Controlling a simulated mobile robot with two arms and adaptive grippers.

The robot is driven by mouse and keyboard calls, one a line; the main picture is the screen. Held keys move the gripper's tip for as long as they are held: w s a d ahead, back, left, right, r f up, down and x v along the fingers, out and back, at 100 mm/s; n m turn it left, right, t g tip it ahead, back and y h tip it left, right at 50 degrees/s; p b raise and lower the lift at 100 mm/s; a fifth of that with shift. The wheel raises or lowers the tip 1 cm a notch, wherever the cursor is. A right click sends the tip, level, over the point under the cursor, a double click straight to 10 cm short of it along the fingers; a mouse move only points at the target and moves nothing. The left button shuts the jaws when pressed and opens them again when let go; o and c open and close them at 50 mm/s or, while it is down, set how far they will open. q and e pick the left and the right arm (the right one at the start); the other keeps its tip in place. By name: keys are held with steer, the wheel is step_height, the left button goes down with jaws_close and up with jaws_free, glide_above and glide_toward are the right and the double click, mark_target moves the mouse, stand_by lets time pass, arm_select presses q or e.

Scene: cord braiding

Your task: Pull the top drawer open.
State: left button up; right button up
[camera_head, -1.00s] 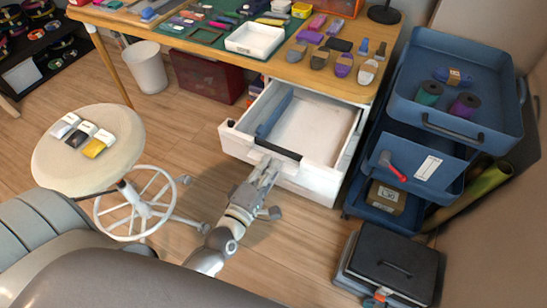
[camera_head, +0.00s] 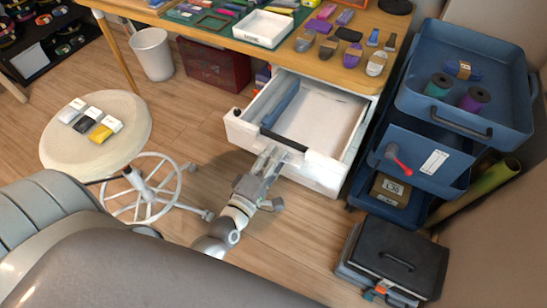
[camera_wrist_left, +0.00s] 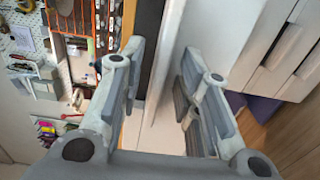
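The white top drawer (camera_head: 318,119) under the desk stands pulled well out, its inside in sight with a blue strip along the left side. A dark handle strip (camera_head: 283,139) runs along the top of its front panel. My left gripper (camera_head: 274,153) is at the outer side of the front, close to the handle. In the left wrist view its two fingers (camera_wrist_left: 163,85) are apart, with a white panel edge and a dark strip showing between and beyond them. I cannot tell whether either finger touches the drawer. My right gripper is out of view.
A blue trolley (camera_head: 433,139) with a red-handled tool stands right of the drawer. A black case (camera_head: 400,259) sits on the floor before it. A round stool (camera_head: 60,150) and a white wheel-like frame are at left. The wooden desk (camera_head: 350,76) carries several tools.

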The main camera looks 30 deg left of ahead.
arm_select(q)
steer(key=s, duration=1.1)
steer(key=shift+s+a, duration=0.2)
steer(key=shift+s, duration=0.2)
steer(key=shift+f, duration=0.1)
steer(key=s+d+f+m+g+h, duration=0.15)
steer(key=f+m+g, duration=0.45)
steer(key=f, duration=0.6)
steer(key=s+d+f+m+g, duration=0.25)
steer(key=f+m+g, duration=0.25)
steer(key=f+m, duration=0.55)
steer(key=s+a+f+m+g+y, duration=0.2)
steer(key=s+a+f+m+g, duration=0.15)
steer(key=f, duration=0.45)
steer(key=s+a+g+p, duration=0.2)
steer(key=s+p, duration=1.3)
steer(key=s, duration=0.3)
steer(key=shift+a+p, duration=0.4)
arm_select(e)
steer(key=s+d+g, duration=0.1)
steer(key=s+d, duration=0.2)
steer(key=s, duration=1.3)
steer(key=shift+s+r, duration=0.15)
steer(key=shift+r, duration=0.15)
